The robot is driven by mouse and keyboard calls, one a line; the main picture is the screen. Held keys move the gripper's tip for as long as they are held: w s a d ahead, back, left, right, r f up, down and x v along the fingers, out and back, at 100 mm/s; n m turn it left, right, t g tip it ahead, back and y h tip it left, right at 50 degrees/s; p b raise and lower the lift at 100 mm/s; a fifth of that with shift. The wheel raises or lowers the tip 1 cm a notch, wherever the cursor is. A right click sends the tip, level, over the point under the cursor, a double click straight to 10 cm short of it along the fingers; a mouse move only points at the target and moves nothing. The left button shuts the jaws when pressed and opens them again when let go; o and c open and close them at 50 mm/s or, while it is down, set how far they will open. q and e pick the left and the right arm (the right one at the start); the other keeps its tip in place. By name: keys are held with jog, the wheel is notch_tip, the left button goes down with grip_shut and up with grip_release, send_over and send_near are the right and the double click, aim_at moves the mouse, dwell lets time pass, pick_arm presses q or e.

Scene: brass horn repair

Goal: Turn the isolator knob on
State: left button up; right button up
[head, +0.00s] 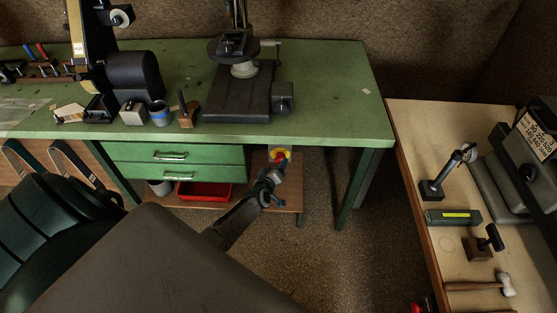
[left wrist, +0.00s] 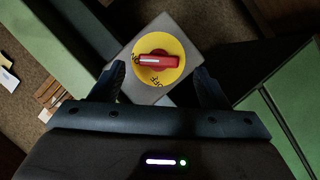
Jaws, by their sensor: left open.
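The isolator knob is a red bar handle (left wrist: 160,61) on a round yellow plate (left wrist: 159,42), fixed to a grey box (left wrist: 187,22). In the left wrist view the handle lies nearly level, with a white mark at its left end. In the head view the knob (head: 279,156) is under the green bench's front edge. My left gripper (head: 270,176) is open and empty just in front of it. Its fingers stand apart on either side of the plate's lower part; contact is not visible.
The green bench (head: 320,90) overhangs the knob, with drawers (head: 170,172) to its left and a bench leg (head: 352,190) to its right. A red tray (head: 203,194) sits on the low shelf.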

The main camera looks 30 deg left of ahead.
pick_arm(q)
jog(key=p+v, duration=0.2)
jog(key=v, duration=0.4)
jog(key=shift+s, duration=0.3)
pick_arm(e)
notch_tip(320, 180, up, 3)
jog(key=shift+f, duration=0.1)
pick_arm(q)
jog(key=shift+d, duration=0.1)
jog(key=s+d+f+m+g+h+b, duration=0.1)
jog(key=s+d+f+m+g+b, duration=0.2)
jog(key=s+f, duration=0.85)
jog(key=s+d+f+m+g+h+b, duration=0.2)
jog(key=s+f+m+g+b, duration=0.15)
jog(key=s+f, duration=0.85)
jog(key=s+d+f+m+g+b, duration=0.1)
jog(key=s+f+m+g+b, duration=0.1)
jog(key=s+f, duration=0.7)
jog(key=s+d+f+m+g+b, duration=0.2)
jog(key=s+f, duration=0.7)
jog(key=s, duration=0.8)
jog(key=shift+s+d+f+m+g+b, duration=0.15)
jog(key=shift+s+d+m+g+b, duration=0.2)
jog(key=shift+m+g+b, duration=0.7)
pick_arm(e)
notch_tip(320, 180, down, 12)
pick_arm(q)
jog(key=shift+a, duration=0.1)
pick_arm(e)
jog(key=shift+a, duration=0.1)
